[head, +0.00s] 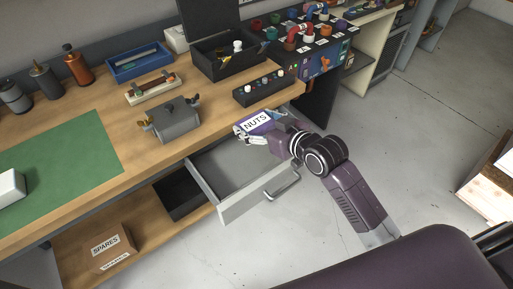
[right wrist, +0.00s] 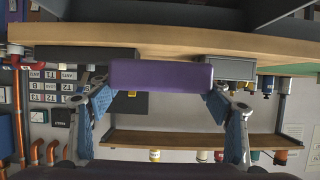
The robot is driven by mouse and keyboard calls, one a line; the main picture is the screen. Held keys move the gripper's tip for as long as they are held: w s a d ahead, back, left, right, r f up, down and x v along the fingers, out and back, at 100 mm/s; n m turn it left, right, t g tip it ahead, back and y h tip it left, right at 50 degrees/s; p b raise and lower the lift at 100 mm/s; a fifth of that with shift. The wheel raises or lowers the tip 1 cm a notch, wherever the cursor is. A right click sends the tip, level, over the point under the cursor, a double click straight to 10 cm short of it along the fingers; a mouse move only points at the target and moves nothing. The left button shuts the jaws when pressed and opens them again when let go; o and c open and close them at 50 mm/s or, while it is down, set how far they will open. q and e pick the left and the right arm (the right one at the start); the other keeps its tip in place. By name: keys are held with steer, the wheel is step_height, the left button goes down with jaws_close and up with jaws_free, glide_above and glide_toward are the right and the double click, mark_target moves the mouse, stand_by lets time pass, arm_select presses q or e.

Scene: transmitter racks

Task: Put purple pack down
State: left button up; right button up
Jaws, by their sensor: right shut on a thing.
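The purple pack (head: 257,123) has a white label reading NUTS on its upper face. My right gripper (head: 256,130) is shut on it and holds it near the bench's front edge, above the back part of the open drawer (head: 229,172). In the right wrist view the pack (right wrist: 161,74) sits between the two blue-padded fingers of my right gripper (right wrist: 162,100). I cannot tell from these views whether the pack touches anything below it. My left gripper is not in view.
The wooden bench (head: 125,105) carries a grey metal box (head: 174,119), a black button panel (head: 263,88), a black open case (head: 225,58) and a green mat (head: 60,155). The drawer's visible floor looks empty. A SPARES box (head: 105,247) stands on the lower shelf.

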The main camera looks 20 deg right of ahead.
steer(key=f, duration=1.1)
steer(key=shift+d, duration=0.3)
steer(key=shift+f, duration=0.35)
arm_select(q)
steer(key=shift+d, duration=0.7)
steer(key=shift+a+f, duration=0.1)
arm_select(e)
steer(key=shift+f, duration=0.15)
steer(key=shift+f+b, duration=0.4)
steer(key=shift+f, duration=0.1)
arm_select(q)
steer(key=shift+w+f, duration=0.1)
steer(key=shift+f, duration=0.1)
arm_select(e)
steer(key=o, duration=1.3)
